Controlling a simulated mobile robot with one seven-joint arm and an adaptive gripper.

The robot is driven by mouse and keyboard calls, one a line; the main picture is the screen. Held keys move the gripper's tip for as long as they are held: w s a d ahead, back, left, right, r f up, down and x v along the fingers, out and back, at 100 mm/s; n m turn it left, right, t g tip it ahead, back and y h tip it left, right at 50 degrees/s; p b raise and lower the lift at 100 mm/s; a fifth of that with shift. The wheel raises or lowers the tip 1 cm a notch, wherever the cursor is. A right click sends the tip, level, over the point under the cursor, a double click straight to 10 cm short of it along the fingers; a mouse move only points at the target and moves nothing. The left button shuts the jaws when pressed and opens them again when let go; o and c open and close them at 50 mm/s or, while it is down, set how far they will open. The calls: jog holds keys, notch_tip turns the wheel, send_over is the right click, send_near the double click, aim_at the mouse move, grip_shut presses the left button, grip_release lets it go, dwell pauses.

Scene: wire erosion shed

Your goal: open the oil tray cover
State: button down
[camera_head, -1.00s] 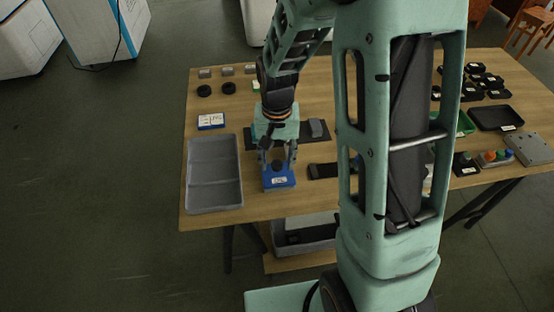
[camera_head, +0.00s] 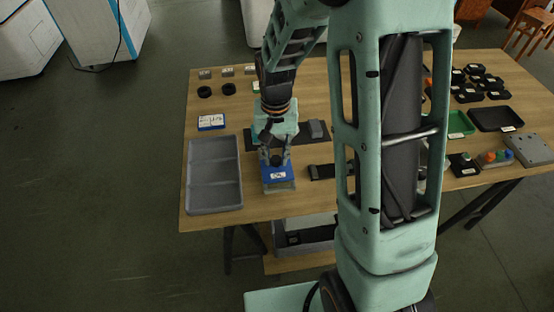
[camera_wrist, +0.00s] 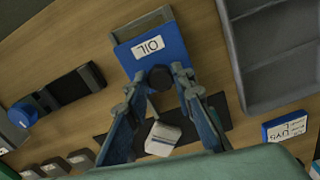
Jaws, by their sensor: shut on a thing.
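The oil tray cover (camera_head: 278,173) is a blue lid with a white OIL label and a round black knob. It also shows in the wrist view (camera_wrist: 145,57). My gripper (camera_head: 274,157) is above the cover with its fingers on either side of the black knob (camera_wrist: 160,78), shut on it. A pale oil tray (camera_head: 281,187) shows at the front, under the cover's near edge. In the wrist view the tray's rim (camera_wrist: 142,22) sticks out past the cover.
A grey compartment tray (camera_head: 214,208) stands just left, with a blue labelled box (camera_head: 211,122) behind it. A dark mat (camera_head: 318,143) and a black item (camera_head: 322,171) lie to the right. Black trays and coloured parts fill the far right. My arm hides the table's middle.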

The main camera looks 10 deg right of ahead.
jog(key=w, duration=0.5)
jog(key=shift+w, duration=0.1)
jog(key=c, duration=1.7)
grip_release()
jog(key=shift+o, duration=0.2)
jog(key=shift+r, duration=0.15)
notch_tip(320, 180, up, 12)
